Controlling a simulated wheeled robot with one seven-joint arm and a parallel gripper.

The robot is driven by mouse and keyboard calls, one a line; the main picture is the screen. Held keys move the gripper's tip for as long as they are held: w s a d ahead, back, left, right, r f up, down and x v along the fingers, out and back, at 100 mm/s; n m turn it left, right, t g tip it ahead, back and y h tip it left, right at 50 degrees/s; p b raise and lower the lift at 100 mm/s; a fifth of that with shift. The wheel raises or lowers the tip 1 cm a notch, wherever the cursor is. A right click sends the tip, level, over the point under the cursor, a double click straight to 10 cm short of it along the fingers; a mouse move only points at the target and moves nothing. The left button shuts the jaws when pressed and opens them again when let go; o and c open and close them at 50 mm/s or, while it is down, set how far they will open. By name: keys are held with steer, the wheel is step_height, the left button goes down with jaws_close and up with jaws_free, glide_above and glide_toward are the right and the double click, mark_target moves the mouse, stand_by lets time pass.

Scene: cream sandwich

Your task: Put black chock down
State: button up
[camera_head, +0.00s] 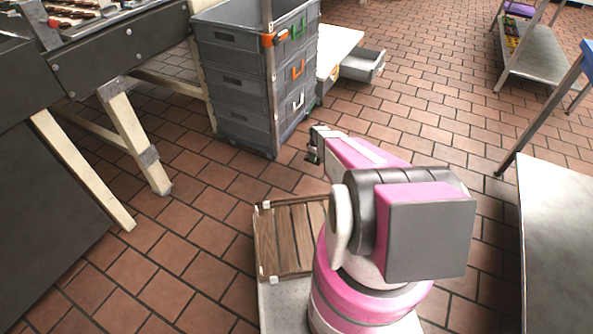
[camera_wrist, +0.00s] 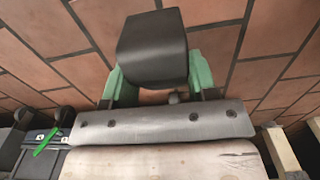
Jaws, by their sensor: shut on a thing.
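The black chock (camera_wrist: 152,48) is a dark, smooth, rounded block at the top middle of the wrist view. My gripper (camera_wrist: 155,80) has green fingers on both sides of it and is shut on it. Brick-red floor tiles show behind the chock, and I see no surface touching it. In the head view my gripper (camera_head: 317,144) is small, at the far end of my pink arm, in front of the stacked grey crates. The chock cannot be told apart clearly there.
Grey crates (camera_head: 236,78) stand stacked at top centre. A dark-sided workbench (camera_head: 125,50) on pale legs is at left. A metal table (camera_head: 560,240) is at right, a low shelf (camera_head: 540,62) at top right. A wooden slatted crate (camera_head: 285,240) sits by my base. Tiled floor between is clear.

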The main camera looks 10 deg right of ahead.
step_height(320, 180, down, 2)
steer(key=shift+f, duration=0.25)
steer(key=w+a+f, duration=0.4)
steer(key=w+a, duration=0.1)
steer(key=w+a+f, duration=0.2)
steer(key=a+f, duration=0.1)
steer(key=shift+w+a, duration=0.15)
steer(key=shift+w, duration=0.2)
steer(key=shift+f, duration=1.95)
steer(key=shift+f, duration=0.1)
steer(key=o, duration=1)
